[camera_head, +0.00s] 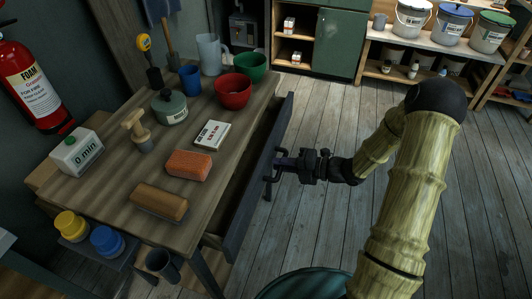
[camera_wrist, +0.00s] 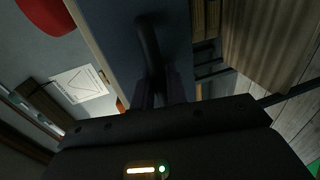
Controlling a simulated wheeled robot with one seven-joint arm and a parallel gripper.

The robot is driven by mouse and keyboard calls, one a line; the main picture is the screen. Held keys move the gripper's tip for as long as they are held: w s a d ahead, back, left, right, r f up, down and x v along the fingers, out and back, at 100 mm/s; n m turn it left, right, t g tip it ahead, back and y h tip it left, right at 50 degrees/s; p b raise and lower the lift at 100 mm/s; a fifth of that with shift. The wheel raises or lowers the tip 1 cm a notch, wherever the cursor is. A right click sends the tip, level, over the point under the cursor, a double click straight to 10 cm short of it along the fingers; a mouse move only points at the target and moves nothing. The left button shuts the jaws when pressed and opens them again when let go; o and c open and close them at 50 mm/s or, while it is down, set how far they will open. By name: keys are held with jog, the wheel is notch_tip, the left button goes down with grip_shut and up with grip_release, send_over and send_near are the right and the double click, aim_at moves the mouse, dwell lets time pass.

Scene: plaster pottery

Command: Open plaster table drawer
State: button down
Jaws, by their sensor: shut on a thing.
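The plaster table (camera_head: 115,190) is a wooden table in the left half of the head view. Its drawer (camera_head: 262,170) has a dark front and stands partly open, pulled out toward the right. My gripper (camera_head: 278,168) is at the middle of the drawer front, shut on the drawer handle (camera_head: 268,186). In the wrist view the dark curved handle (camera_wrist: 149,45) runs down between my gripper's fingers (camera_wrist: 163,88) against the blue-grey drawer front (camera_wrist: 115,30). The inside of the drawer is mostly hidden by the table top and the front.
A teal round rim (camera_head: 300,284) is at the bottom. The plank floor (camera_head: 325,110) right of the drawer is clear.

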jog(key=f+p+v, duration=0.3)
jog(key=p+v, duration=0.4)
jog(key=v, duration=0.9)
jog(key=shift+s+d+f, duration=0.2)
jog(key=shift+d+f, duration=0.05)
jog(key=shift+d, duration=0.25)
jog(key=c, duration=1.5)
grip_release()
jog(key=shift+w+d, duration=0.1)
jog(key=v, duration=1.7)
jog(key=shift+d, duration=0.15)
